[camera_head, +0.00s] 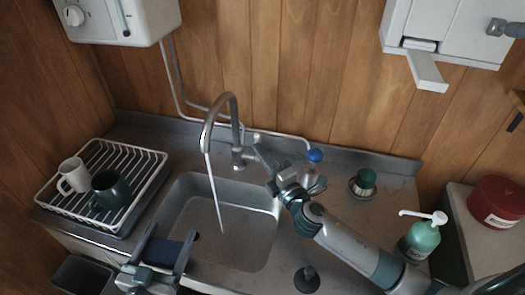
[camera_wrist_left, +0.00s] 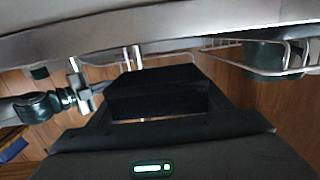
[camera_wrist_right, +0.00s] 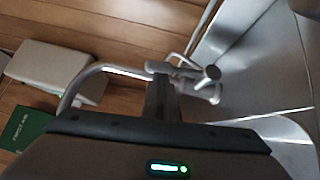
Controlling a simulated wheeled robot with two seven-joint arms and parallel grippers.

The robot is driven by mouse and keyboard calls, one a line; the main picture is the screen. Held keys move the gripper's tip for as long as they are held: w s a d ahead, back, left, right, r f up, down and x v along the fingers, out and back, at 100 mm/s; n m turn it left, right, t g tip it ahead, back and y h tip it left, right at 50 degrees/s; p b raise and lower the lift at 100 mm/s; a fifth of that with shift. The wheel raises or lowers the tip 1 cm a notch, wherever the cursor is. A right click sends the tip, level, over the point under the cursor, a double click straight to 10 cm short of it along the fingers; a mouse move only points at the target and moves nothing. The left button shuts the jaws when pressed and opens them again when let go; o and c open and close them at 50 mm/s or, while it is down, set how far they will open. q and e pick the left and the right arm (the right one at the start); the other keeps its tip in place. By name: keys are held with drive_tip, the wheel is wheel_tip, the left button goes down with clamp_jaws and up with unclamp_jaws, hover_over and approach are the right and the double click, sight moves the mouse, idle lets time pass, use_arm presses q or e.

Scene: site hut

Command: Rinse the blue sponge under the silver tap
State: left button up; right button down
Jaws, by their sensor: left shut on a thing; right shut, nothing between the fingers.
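The silver tap (camera_head: 234,115) arches over the sink (camera_head: 240,235), and a thin stream of water falls from its spout into the basin. My left gripper (camera_head: 170,240) is shut on the dark blue sponge (camera_head: 162,252) at the sink's near left edge, left of and nearer than the stream. The sponge looks nearly black between the fingers in the left wrist view (camera_wrist_left: 158,97). My right gripper (camera_head: 260,150) is shut and empty beside the tap's base and lever. In the right wrist view its fingers (camera_wrist_right: 160,88) overlap the tap (camera_wrist_right: 105,70); contact cannot be told.
A white dish rack (camera_head: 140,190) with a white mug (camera_head: 73,175) and a dark green mug (camera_head: 107,190) stands left of the sink. Right of it are a green-topped brush (camera_head: 364,182), a black plug (camera_head: 307,279) and a soap bottle (camera_head: 422,240). My right arm crosses the right counter.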

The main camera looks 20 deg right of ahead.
drive_tip(key=shift+s, duration=0.15)
drive_tip(key=shift+r, duration=0.15)
drive_tip(key=shift+w+d+r+p, duration=0.3)
drive_tip(key=shift+w+d+p, duration=0.1)
drive_tip(key=shift+w, duration=0.25)
drive_tip(key=shift+f, duration=0.1)
